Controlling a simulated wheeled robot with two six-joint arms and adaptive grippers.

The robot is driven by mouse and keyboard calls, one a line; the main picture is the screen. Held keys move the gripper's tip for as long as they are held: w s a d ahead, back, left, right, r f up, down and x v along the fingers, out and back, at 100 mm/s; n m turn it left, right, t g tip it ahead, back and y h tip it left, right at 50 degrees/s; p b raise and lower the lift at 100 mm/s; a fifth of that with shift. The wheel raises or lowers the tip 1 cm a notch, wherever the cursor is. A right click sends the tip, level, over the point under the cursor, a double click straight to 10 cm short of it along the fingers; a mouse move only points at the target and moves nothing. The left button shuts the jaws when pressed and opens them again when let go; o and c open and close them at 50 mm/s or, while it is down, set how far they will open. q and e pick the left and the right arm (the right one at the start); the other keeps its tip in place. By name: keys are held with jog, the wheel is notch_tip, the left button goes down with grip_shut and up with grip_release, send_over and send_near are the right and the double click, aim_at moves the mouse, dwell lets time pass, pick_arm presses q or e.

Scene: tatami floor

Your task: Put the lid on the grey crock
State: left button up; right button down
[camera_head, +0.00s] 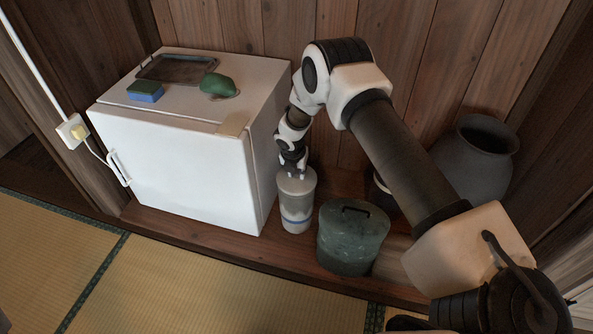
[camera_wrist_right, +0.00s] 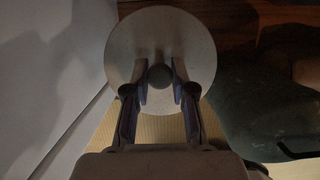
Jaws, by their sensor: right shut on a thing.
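My right gripper (camera_head: 292,172) points down over the lid. In the right wrist view, the gripper (camera_wrist_right: 159,85) is shut on the knob at the middle of the lid (camera_wrist_right: 160,35). The lid hides the crock there. My left gripper is out of view.
The white cabinet (camera_head: 180,165) stands close left of the crock, bearing a dark tray (camera_head: 180,69), a sponge (camera_head: 145,92) and a green lump (camera_head: 216,84). The green pot (camera_head: 350,240) stands close right. A large dark jar (camera_head: 475,165) is at the back right. Tatami (camera_head: 170,290) in front is clear.

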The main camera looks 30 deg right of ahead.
dwell(0.5)
dwell(0.3)
jog(key=shift+c, duration=2)
grip_release()
jog(key=shift+r+p, duration=3.4)
jog(key=shift+r, duration=0.1)
grip_shut()
